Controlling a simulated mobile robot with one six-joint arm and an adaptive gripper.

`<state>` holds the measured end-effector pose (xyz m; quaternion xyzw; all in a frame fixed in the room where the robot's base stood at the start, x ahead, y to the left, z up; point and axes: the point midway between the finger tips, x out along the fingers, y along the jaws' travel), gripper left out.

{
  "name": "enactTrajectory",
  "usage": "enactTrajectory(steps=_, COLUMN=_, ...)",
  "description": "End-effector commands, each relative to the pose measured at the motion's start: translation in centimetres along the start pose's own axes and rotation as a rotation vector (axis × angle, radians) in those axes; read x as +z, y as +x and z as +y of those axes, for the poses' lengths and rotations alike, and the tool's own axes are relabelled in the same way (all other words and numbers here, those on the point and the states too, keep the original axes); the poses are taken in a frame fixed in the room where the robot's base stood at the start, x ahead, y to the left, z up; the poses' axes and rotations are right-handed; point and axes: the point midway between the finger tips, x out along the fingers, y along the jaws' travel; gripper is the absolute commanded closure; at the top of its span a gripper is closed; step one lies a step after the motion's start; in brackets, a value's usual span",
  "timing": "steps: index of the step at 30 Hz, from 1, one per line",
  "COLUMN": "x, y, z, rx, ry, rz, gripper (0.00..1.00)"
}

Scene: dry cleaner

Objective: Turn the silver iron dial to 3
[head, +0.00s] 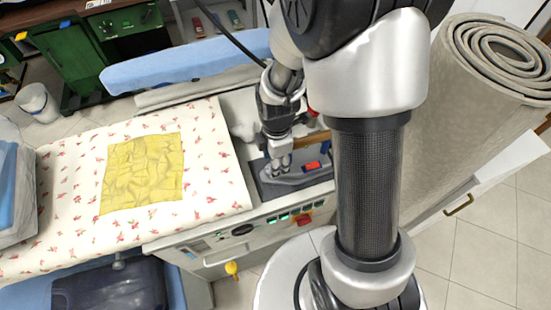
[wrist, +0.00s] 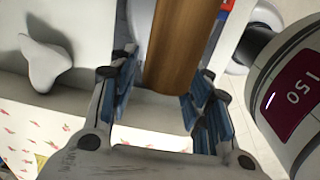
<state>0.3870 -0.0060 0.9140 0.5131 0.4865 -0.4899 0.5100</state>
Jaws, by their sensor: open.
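The silver iron (head: 293,178) sits on a dark rest on the pressing table, under my arm. My gripper (head: 281,164) is low over its left part. In the wrist view, my gripper (wrist: 160,90) is open, with blue-padded fingers on both sides of a brown wooden bar (wrist: 180,45). I cannot tell whether they touch it. A brown bar also shows beside my wrist in the head view (head: 313,140). The iron's dial and its marks cannot be made out in either view.
A control panel with green and red switches (head: 290,217) is on the table front. A rolled carpet (head: 450,130) stands right. A white knob-like piece (wrist: 45,62) is left of the fingers.

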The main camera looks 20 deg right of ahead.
Motion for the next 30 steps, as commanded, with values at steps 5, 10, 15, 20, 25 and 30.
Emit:
enactTrajectory(steps=5, x=0.0, y=-0.1, z=0.0, rx=0.000, ry=0.000, rz=0.000, gripper=0.55)
enactTrajectory(steps=10, x=0.0, y=-1.9, z=0.1, rx=0.005, ry=0.000, rz=0.000, gripper=0.55)
enactTrajectory(steps=15, x=0.0, y=-5.5, z=0.2, rx=0.008, ry=0.000, rz=0.000, gripper=0.55)
enactTrajectory(steps=20, x=0.0, y=-8.8, z=0.1, rx=0.007, ry=0.000, rz=0.000, gripper=0.55)
enactTrajectory(steps=25, x=0.0, y=-11.1, z=0.1, rx=0.004, ry=0.000, rz=0.000, gripper=0.55)
enactTrajectory(steps=30, x=0.0, y=-12.0, z=0.0, rx=0.000, ry=0.000, rz=0.000, gripper=0.55)
